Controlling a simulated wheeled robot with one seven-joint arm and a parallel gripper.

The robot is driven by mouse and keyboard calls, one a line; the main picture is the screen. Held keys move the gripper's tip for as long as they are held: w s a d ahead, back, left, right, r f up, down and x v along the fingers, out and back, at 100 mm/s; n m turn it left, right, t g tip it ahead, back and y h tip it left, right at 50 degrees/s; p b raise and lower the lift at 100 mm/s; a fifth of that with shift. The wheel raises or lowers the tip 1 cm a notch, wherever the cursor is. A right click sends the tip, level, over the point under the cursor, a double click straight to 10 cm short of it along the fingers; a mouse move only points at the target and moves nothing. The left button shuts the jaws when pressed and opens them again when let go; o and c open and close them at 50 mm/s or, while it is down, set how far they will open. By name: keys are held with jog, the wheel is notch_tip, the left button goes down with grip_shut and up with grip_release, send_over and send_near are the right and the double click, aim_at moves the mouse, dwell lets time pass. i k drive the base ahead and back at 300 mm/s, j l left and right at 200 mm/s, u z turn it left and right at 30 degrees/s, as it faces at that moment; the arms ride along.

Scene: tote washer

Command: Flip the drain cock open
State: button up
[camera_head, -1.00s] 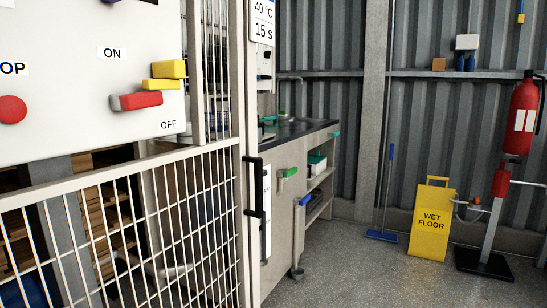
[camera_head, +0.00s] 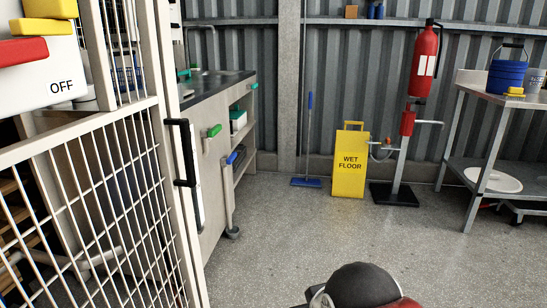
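No label marks the drain cock. A blue lever handle (camera_head: 236,157) sits at the top of a grey vertical pipe (camera_head: 228,200) on the end of the grey sink unit; it may be the cock. The pipe runs down to a grey foot on the floor. A green handle (camera_head: 214,130) sticks out of the same panel, higher and to the left. I cannot tell from here whether either is open or shut. My gripper is not in view; only a dark rounded part with red beside it, probably of my arm, shows at the bottom edge.
A white mesh gate (camera_head: 110,190) with a black handle (camera_head: 182,152) stands close on the left. A yellow wet-floor sign (camera_head: 350,170), blue squeegee (camera_head: 307,182) and fire extinguisher (camera_head: 425,65) stand at the back. A metal table (camera_head: 470,150) is at right. The middle floor is clear.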

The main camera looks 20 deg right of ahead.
aim_at(229, 161)
jog(key=i+l, duration=0.2)
jog(key=i, duration=0.4)
jog(key=i+l+z, duration=0.1)
jog(key=i, duration=0.55)
jog(key=i+l, duration=0.2)
jog(key=i, duration=0.45)
jog(key=i+l, duration=0.1)
jog(key=i, duration=0.5)
jog(key=l+z, duration=0.05)
